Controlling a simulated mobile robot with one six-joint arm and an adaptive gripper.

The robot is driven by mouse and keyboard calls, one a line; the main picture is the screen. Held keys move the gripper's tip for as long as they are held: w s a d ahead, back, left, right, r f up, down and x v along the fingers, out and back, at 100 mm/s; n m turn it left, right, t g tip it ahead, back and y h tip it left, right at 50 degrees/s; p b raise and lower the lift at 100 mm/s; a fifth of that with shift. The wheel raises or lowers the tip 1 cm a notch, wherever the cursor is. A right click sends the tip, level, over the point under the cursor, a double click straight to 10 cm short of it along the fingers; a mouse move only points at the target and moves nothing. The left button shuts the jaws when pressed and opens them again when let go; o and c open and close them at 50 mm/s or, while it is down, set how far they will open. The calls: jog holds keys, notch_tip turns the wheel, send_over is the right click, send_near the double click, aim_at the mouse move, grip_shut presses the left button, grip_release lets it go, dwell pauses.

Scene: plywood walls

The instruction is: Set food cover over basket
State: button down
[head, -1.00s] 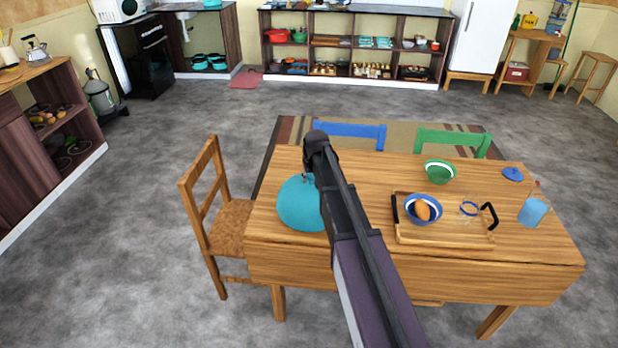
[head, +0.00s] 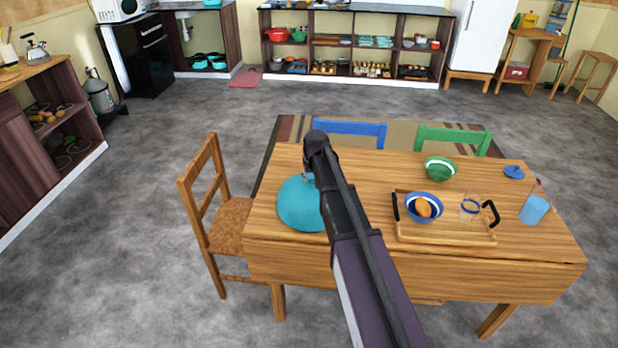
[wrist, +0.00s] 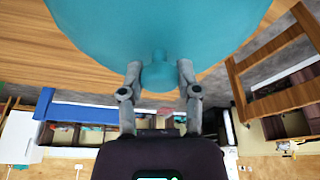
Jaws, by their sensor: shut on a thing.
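The food cover (head: 298,206) is a teal dome with a small knob on top. In the head view it is at the left end of the wooden table, partly hidden behind my arm. In the wrist view the food cover (wrist: 160,25) fills the top of the picture. My gripper (wrist: 158,75) has a finger on each side of its knob and is shut on it. In the head view my gripper (head: 308,174) is mostly hidden by the arm. I cannot tell whether the cover's rim touches the table. No basket shows; anything under the cover is hidden.
On the table (head: 370,180) stand a wooden tray (head: 445,238) with a blue bowl (head: 411,214), a green bowl (head: 440,169) and a blue cup (head: 534,210). A wooden chair (head: 212,215) is at the left end; blue and green chairs are behind.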

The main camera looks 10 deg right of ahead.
jog(key=shift+f+b, duration=0.45)
jog(key=shift+f, duration=0.05)
dwell(0.8)
jog(key=shift+c, duration=1.2)
grip_release()
jog(key=shift+s, duration=0.1)
jog(key=s+r+m+g+p, duration=0.1)
jog(key=s+r+g+p, duration=0.1)
jog(key=s, duration=2.7)
jog(key=shift+a+g+p, duration=0.25)
jog(key=shift+g+p, duration=0.25)
jog(key=shift+g, duration=0.2)
jog(key=shift+r, duration=0.1)
